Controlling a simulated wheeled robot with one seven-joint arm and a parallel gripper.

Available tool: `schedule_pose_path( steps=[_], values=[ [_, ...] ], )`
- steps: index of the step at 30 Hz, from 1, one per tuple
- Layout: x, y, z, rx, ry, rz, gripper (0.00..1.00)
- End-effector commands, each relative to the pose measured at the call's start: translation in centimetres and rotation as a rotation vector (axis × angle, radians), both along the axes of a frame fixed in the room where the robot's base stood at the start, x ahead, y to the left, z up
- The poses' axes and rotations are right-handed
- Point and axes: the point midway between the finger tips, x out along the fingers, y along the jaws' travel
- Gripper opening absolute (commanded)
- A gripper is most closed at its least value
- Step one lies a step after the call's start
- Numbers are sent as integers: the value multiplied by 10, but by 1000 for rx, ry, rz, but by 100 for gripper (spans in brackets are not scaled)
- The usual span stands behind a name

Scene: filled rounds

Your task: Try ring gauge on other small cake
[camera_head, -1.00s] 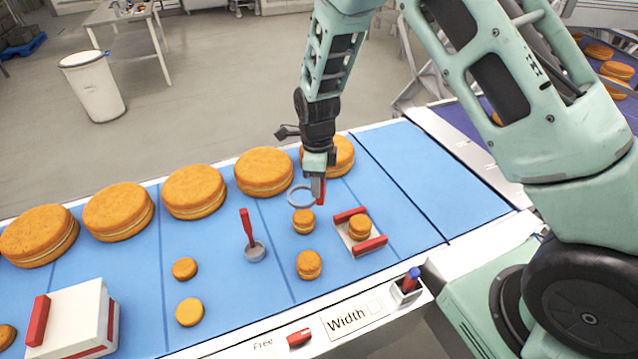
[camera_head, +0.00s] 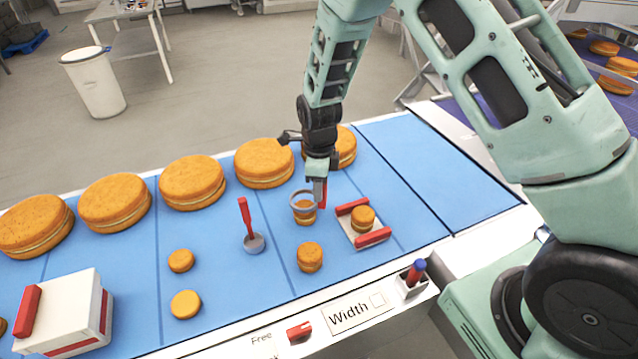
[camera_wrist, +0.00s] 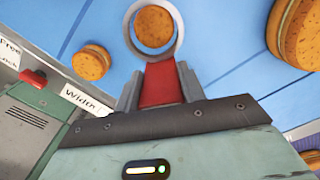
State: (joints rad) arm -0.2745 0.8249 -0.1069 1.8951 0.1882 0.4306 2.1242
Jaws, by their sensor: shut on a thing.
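My gripper (camera_head: 317,186) is shut on the red handle of the ring gauge (camera_head: 292,203). In the wrist view the gauge is a grey ring (camera_wrist: 178,40) on a red handle, with a small cake (camera_wrist: 154,27) seen through its opening. In the head view the ring lies over or around the upper part of this small cake (camera_head: 304,216); I cannot tell how far down it is. Another small cake (camera_head: 309,257) stands nearer the front edge. A third small cake (camera_head: 362,218) sits on a white holder with red bars (camera_head: 373,237).
Several large filled cakes (camera_head: 192,180) stand along the belt's back. A red-handled tool with a round grey base (camera_head: 254,244) stands to the left, beyond two small flat rounds (camera_head: 185,304). A white and red box (camera_head: 70,315) is front left. A "Width" label (camera_head: 350,314) is on the front edge.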

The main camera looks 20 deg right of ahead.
Motion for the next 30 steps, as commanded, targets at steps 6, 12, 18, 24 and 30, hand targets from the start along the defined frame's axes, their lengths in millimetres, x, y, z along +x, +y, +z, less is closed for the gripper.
schedule_pose_path(
  steps=[6, 12, 18, 24, 30],
  values=[
    [0, 0, 0, 0, 0, -1, 16],
    [0, 0, 0, 0, 0, -1, 16],
    [0, 0, -1, 0, 0, -1, 16],
    [0, 0, -5, 0, 0, -1, 16],
    [0, 0, -9, 0, 0, 0, 16]
  ],
)
